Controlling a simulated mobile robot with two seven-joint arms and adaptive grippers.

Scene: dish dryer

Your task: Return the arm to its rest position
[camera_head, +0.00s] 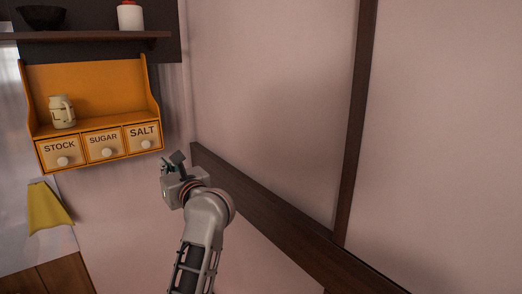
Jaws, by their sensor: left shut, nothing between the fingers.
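My left gripper (173,160) is raised in front of the wall, just below and to the right of the orange spice rack. Its fingers are small in the view and shut, with nothing held between them. My left arm (205,225) comes up from the bottom of the picture, bent at the wrist. The gripper appears apart from the rack, though the exact gap in depth is hard to tell. My right gripper is not in view.
The orange rack (90,85) has drawers marked STOCK, SUGAR and SALT, and holds a cream jug (62,113). A dark shelf (90,36) above carries a black bowl (41,17) and a white-and-red container (130,17). A yellow cloth (46,208) hangs at left. The right wall is bare.

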